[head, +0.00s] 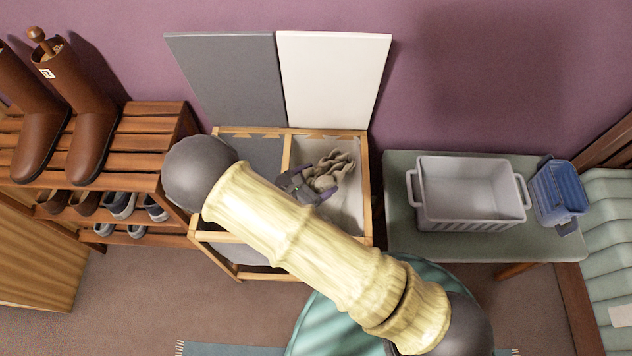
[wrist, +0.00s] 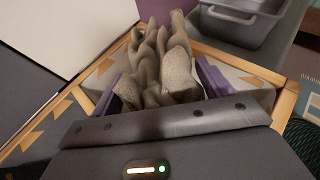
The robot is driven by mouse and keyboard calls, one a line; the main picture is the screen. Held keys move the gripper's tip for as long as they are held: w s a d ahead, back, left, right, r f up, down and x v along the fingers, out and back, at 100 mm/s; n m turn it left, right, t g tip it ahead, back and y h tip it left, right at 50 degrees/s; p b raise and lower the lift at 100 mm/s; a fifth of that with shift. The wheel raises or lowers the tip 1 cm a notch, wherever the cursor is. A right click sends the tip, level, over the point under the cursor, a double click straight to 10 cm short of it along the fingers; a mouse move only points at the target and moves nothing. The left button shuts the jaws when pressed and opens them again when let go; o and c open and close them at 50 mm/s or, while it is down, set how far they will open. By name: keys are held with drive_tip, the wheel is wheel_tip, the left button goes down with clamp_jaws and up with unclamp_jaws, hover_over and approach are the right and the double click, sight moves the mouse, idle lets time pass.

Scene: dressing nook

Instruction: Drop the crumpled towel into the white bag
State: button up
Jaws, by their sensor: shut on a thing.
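The crumpled towel (head: 335,167) is a grey-beige bunched cloth. My gripper (head: 318,188) is shut on it, and the towel sticks out past the purple fingers. In the wrist view the towel (wrist: 160,62) stands up between the two fingers (wrist: 160,90). The white bag (head: 348,212) is the right compartment of a wooden-framed hamper, open at the top. The towel and gripper are over its opening; their exact height against the rim is hard to tell.
The grey bag (head: 255,152) fills the hamper's left compartment. A grey lid (head: 228,80) and a white lid (head: 333,75) stand raised behind. A bench at right holds a grey basket (head: 470,205) and a blue container (head: 560,192). A shoe rack (head: 145,145) with boots stands left.

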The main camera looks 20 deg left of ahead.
drive_tip(key=shift+s+a, duration=0.15)
drive_tip(key=shift+f, duration=0.1)
wheel_tip(320, 180, down, 6)
drive_tip(key=b, duration=0.5)
drive_tip(key=o, duration=1.1)
drive_tip(key=p+v, duration=0.1)
drive_tip(key=v, duration=1.6)
drive_tip(key=shift+s+a, duration=0.1)
drive_tip(key=shift+a, duration=0.1)
